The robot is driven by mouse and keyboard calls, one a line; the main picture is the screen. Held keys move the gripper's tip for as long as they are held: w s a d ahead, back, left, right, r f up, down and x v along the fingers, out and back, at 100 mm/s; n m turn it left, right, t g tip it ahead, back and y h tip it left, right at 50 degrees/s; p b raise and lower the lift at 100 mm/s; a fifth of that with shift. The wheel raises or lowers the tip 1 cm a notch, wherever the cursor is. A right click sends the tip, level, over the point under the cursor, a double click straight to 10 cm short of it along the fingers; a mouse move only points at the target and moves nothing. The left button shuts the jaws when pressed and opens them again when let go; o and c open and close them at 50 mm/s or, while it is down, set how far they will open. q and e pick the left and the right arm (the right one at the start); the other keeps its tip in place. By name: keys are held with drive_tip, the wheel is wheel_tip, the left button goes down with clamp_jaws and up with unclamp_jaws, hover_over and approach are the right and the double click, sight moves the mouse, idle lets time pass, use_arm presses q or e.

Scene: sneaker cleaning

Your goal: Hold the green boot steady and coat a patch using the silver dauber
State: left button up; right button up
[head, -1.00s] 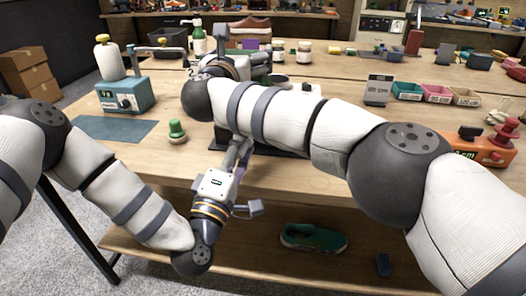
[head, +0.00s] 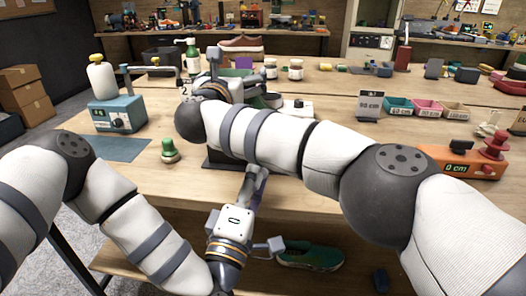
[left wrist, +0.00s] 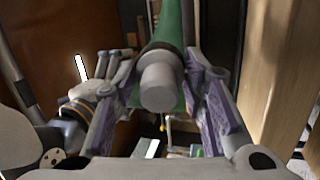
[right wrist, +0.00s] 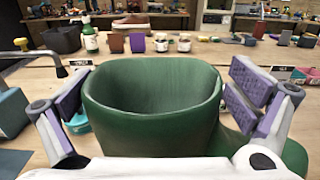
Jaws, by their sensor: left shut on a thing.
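The green boot (right wrist: 150,135) stands between the two fingers of my right gripper (right wrist: 158,90) in the right wrist view, its wide opening facing up. These fingers are spread on either side of the shaft; firm contact is not visible. In the head view my right arm hides most of the boot. My left gripper (head: 257,182) is low at the table's front edge. In the left wrist view it (left wrist: 162,105) is shut on a silver cylinder, which looks like the silver dauber (left wrist: 159,85), with green showing just beyond it. The dauber's tip is hidden.
A green-topped dauber (head: 169,151) stands on the table (head: 130,175) left of my right arm. A blue device with a white bottle (head: 116,115) is behind it. An orange gauge (head: 460,163) and small bins (head: 428,106) are at the right. A green sneaker (head: 310,256) lies on the shelf below.

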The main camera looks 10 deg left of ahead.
drive_tip(key=shift+r, duration=0.15)
drive_tip(key=s, duration=1.2)
